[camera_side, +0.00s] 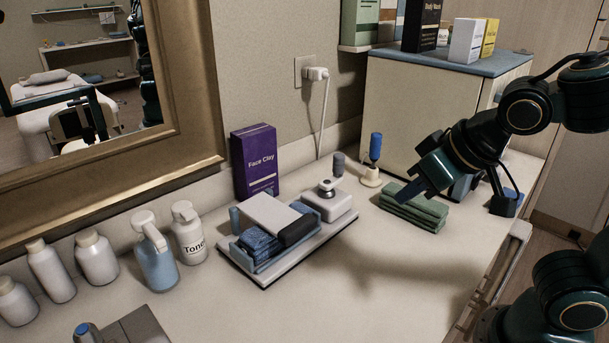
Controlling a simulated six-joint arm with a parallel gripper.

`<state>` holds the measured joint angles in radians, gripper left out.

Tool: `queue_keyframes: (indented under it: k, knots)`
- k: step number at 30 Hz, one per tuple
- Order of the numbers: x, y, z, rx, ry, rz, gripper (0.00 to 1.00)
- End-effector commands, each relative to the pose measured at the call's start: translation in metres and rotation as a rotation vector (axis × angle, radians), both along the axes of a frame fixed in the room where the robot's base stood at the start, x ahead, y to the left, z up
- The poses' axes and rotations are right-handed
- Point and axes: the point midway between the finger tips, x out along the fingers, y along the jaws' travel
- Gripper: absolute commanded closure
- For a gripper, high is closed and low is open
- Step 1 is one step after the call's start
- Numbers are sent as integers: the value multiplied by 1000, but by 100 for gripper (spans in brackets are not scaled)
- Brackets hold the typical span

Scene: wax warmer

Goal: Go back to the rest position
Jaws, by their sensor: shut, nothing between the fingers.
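My gripper (418,188) is at the right of the side view, above and in front of the folded green cloths (420,207). Its fingers are together with nothing between them, and they point down to the left. I cannot tell whether the fingertips touch the cloths. What looks like the wax warmer (338,204) is a small white unit with a dark-topped knob, on a tray (262,275) in the middle of the counter. The tray also holds a blue rolled cloth (259,246) and a white-and-black piece (272,218).
A purple Face Clay box (255,162) stands behind the tray. Several bottles (158,265) stand at the left. A blue-topped brush (375,150) stands by the cream cabinet (425,105). A white cord (323,110) hangs from the wall socket. The counter's front right is clear.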

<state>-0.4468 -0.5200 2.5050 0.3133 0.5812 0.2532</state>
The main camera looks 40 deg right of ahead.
Motion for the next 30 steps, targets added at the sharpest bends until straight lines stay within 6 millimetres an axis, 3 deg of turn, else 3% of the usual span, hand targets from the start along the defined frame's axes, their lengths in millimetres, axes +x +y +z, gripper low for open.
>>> queue_keyframes:
  k: [6, 15, 30]
  knots:
    - [-26, -23, 7, 6, 52, 2, 100]
    - [-59, -38, 13, -8, 100, 35, 100]
    - [-68, -40, 15, -16, 114, 53, 100]
